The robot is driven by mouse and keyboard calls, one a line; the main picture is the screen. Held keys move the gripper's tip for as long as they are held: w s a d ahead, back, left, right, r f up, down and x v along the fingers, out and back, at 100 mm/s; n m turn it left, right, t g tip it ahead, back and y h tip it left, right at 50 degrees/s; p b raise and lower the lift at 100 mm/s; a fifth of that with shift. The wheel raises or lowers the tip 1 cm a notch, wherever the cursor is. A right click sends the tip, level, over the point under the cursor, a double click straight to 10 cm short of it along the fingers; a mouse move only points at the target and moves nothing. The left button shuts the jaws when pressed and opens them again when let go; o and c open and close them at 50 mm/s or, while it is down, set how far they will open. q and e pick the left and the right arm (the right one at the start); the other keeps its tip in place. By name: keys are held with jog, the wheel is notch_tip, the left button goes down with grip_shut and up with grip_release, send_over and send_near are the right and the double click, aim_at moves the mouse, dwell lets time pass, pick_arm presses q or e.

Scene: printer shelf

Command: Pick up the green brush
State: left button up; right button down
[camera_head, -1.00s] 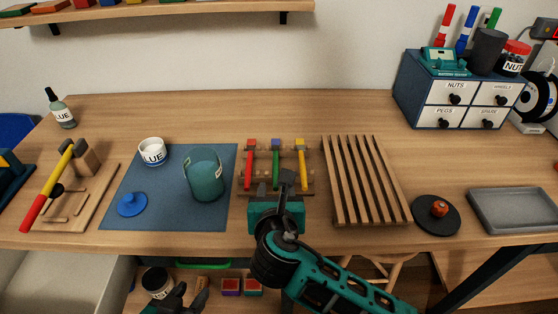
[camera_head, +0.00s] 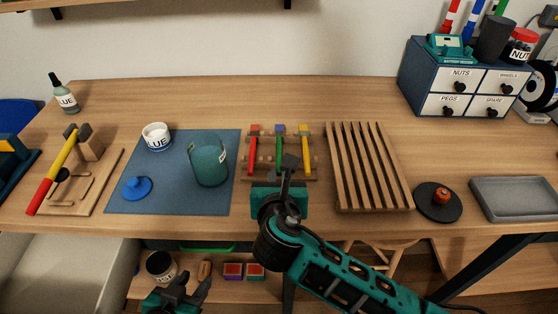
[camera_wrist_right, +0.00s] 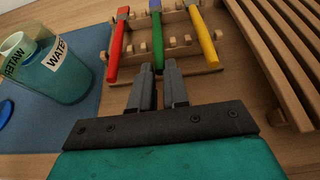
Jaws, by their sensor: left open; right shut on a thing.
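The green brush (camera_head: 279,146) lies on a wooden rack (camera_head: 258,180) between a red brush (camera_head: 253,150) and a yellow brush (camera_head: 305,150). My right gripper (camera_head: 288,166) is at the near end of the green brush. In the right wrist view, the fingers (camera_wrist_right: 158,72) are shut on the near end of the green brush (camera_wrist_right: 157,35), whose tip they partly hide. The brush still lies along the rack. My left gripper (camera_head: 187,286) is open and empty, below the table's front edge, in front of a lower shelf.
A blue mat (camera_head: 175,200) holds a teal water cup (camera_head: 209,166), a white jar (camera_head: 156,137) and a blue lid (camera_head: 137,188). A slatted wooden rack (camera_head: 368,170) stands close on the right. The table behind the brushes is clear.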

notch_tip(320, 180, up, 20)
jog(key=p, duration=0.2)
dwell(0.6)
